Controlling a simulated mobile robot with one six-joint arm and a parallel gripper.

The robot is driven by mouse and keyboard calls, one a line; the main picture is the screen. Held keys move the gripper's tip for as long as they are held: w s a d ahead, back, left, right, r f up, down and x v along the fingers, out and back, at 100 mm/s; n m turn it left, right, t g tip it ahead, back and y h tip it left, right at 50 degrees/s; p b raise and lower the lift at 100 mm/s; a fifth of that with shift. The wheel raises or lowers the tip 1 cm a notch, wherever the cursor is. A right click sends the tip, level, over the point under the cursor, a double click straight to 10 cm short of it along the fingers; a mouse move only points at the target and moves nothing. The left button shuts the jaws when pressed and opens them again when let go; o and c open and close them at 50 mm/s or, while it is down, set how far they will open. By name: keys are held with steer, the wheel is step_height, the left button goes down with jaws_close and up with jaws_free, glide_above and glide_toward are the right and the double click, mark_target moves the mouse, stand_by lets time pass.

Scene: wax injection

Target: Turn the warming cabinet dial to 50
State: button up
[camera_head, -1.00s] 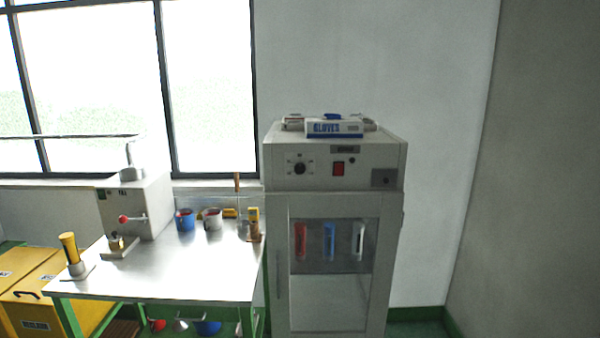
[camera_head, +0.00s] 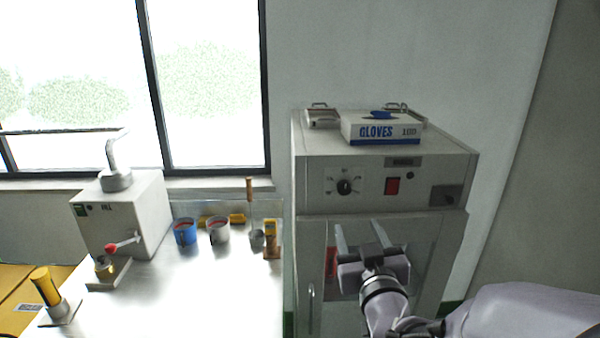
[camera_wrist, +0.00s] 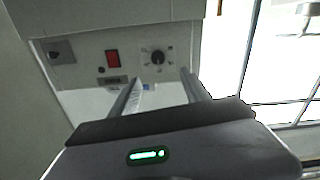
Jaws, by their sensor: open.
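The warming cabinet (camera_head: 310,240) is a grey box with a control panel above a glass door. Its dial (camera_head: 344,187) is a small black round knob with marks around it, left of a red switch. The dial also shows in the wrist view (camera_wrist: 158,57), where the panel appears upside down. The dial numbers are too small to read. My gripper (camera_head: 358,228) is open and empty, in front of the cabinet door, lower than the dial in the head view. In the wrist view its two fingers (camera_wrist: 160,83) point toward the panel, apart from the dial.
A red switch (camera_head: 392,186) sits right of the dial. A glove box (camera_head: 380,128) lies on the cabinet top. A metal table (camera_head: 190,290) at left holds a wax injector (camera_head: 120,215), a blue cup (camera_head: 185,231) and a grey cup (camera_head: 218,229).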

mark_target(345, 189)
steer(key=w+p, duration=0.3)
steer(key=w, duration=0.2)
steer(key=w+p, duration=0.3)
steer(key=w, duration=0.2)
steer(key=w+p, duration=0.3)
steer(key=w, duration=0.2)
steer(key=shift+w+d+r+p, duration=0.3)
steer(key=shift+r+p, duration=0.05)
steer(key=shift+p, duration=0.05)
steer(key=shift+w+f, duration=0.1)
steer(key=shift+w, duration=0.1)
steer(key=shift+c, duration=0.3)
jaws_close()
steer(key=shift+f+n+b, duration=0.1)
steer(key=shift+n+b, duration=0.2)
steer(key=shift+b, duration=0.25)
